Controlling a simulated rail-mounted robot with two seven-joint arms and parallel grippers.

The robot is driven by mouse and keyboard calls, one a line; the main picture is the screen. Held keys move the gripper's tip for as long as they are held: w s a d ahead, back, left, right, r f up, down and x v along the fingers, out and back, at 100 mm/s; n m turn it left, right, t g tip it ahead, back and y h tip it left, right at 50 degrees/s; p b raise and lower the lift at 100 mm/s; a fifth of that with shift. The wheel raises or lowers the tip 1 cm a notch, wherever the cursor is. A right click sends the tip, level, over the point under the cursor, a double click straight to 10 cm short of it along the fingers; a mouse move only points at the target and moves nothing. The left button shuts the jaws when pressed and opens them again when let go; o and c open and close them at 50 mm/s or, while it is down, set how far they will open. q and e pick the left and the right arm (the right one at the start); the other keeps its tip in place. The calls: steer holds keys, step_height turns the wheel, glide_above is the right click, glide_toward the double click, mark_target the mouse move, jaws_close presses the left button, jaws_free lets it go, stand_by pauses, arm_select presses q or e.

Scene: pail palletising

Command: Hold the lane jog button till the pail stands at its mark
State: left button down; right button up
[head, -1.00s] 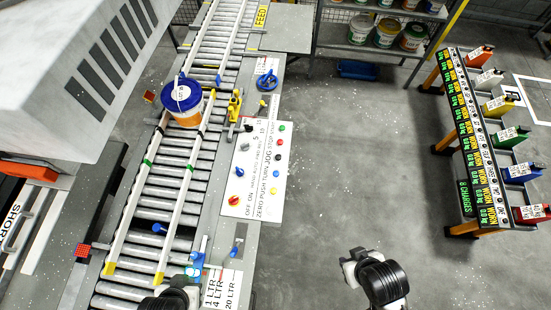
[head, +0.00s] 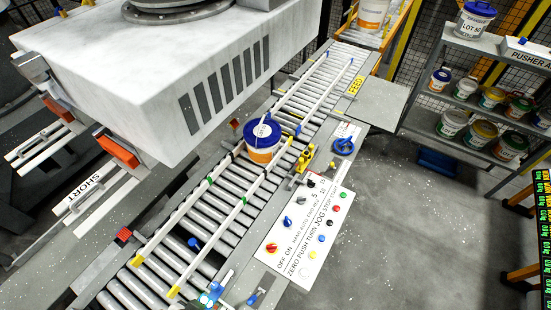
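The pail (head: 262,142), white with an orange band and a blue lid, stands upright on the roller lane between two pale guide rails (head: 228,217). Green bands (head: 244,199) on the rails lie a little down the lane from it, towards the front; I cannot tell which mark is the pail's. The jog button, black (head: 332,224), is on the white control panel (head: 290,240) right of the lane, beside the word JOG. Nothing covers it. Neither gripper is in view.
A yellow fitting (head: 305,158) and a blue handwheel (head: 344,147) sit beside the lane. A large grey machine housing (head: 170,70) overhangs the left. Shelves with several pails (head: 480,105) stand at the right. The floor (head: 390,235) right of the panel is open.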

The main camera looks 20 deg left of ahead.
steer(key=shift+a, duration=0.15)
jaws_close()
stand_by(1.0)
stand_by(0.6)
